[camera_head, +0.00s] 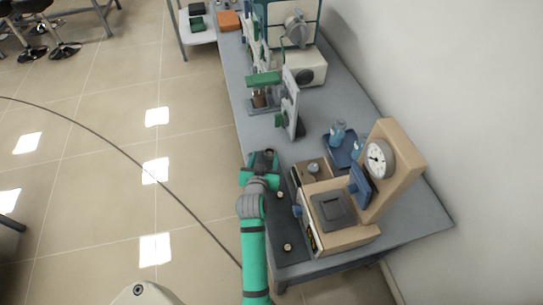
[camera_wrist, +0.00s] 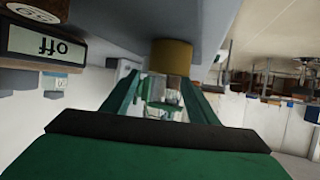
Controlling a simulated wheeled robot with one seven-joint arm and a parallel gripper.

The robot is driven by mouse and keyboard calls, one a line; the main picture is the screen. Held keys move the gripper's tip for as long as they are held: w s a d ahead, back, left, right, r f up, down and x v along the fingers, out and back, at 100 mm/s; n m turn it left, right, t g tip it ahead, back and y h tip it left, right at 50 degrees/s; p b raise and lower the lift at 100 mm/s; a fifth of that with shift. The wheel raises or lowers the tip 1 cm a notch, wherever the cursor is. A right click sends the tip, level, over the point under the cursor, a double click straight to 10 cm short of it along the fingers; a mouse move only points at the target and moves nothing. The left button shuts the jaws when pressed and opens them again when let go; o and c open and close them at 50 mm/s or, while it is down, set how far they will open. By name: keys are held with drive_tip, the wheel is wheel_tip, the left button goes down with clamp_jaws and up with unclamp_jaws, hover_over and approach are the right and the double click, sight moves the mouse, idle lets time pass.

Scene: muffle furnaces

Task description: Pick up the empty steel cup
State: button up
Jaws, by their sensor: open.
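My gripper (camera_head: 260,162) is low over the left edge of the grey bench in the head view, with its jaws open. In the wrist view, which is upside down, the two green fingers of my gripper (camera_wrist: 160,88) are spread apart. A brass-coloured cylinder (camera_wrist: 171,57) stands on the bench just beyond the fingertips, roughly in line with the gap. Its opening is hidden there, and I cannot tell if it is the steel cup. A small grey metal piece (camera_head: 313,168) sits on the wooden-coloured device at the right.
Small round pieces (camera_head: 280,195) and (camera_head: 287,247) stand on the dark strip along the bench's left side. A tan device with a dial (camera_head: 380,158) and a blue tray (camera_head: 343,150) stand right of my gripper. An upright grey stand (camera_head: 290,103) is beyond it.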

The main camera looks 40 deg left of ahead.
sight(270, 150)
drive_tip(key=shift+w+a+f, duration=0.1)
drive_tip(key=shift+w+f, duration=0.2)
drive_tip(key=shift+w, duration=0.4)
drive_tip(key=shift+w+f, duration=0.25)
drive_tip(key=shift+w, duration=0.45)
drive_tip(key=shift+c, duration=0.6)
drive_tip(key=c, duration=1.1)
drive_tip(key=shift+o, duration=0.2)
drive_tip(key=shift+r, duration=0.1)
